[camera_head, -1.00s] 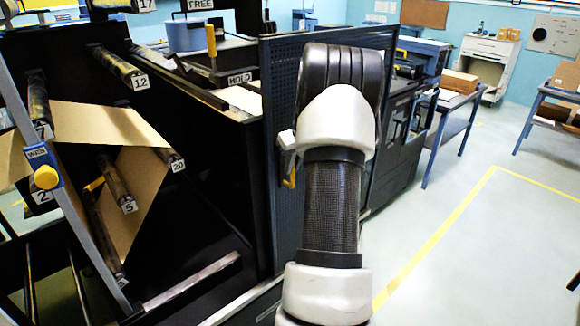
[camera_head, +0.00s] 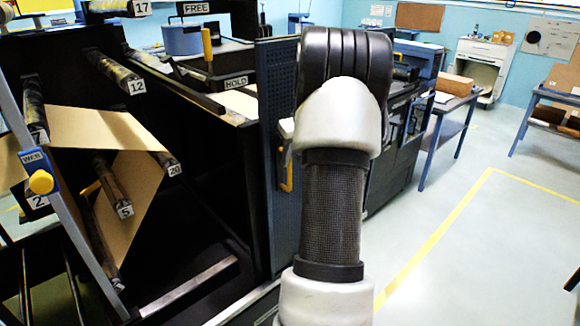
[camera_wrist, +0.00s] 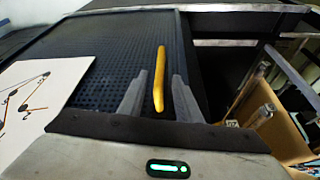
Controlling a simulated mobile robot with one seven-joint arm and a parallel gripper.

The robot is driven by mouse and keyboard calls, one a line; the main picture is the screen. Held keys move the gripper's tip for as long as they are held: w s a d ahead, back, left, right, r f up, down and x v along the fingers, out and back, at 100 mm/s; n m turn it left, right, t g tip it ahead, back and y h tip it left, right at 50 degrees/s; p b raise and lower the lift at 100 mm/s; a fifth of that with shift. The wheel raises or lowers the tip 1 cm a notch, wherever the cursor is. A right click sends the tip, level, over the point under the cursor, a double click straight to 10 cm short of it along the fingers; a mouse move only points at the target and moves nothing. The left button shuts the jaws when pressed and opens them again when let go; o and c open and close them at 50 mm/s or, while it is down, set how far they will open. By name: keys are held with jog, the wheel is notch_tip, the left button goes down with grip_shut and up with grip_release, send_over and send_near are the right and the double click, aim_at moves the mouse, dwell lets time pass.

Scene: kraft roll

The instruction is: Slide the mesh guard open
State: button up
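The mesh guard (camera_head: 284,100) is a dark blue perforated panel standing upright at the right side of the dark machine bay. Its yellow handle (camera_head: 286,175) shows just left of my arm. In the wrist view the perforated guard (camera_wrist: 110,60) fills the left and middle, and the yellow handle (camera_wrist: 160,75) stands out from it. My gripper (camera_wrist: 158,98) is open, one grey finger on each side of the handle, with gaps showing on both sides. My arm hides my gripper and part of the guard in the head view.
The open bay with numbered rollers and a brown paper web (camera_head: 132,195) lies left of the guard. A white diagram sheet (camera_wrist: 40,95) is at the left in the wrist view. Open floor with a yellow line (camera_head: 430,245) lies to the right.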

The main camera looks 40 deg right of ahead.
jog(key=v, duration=1.1)
jog(key=shift+r, duration=0.2)
jog(key=shift+a, duration=0.1)
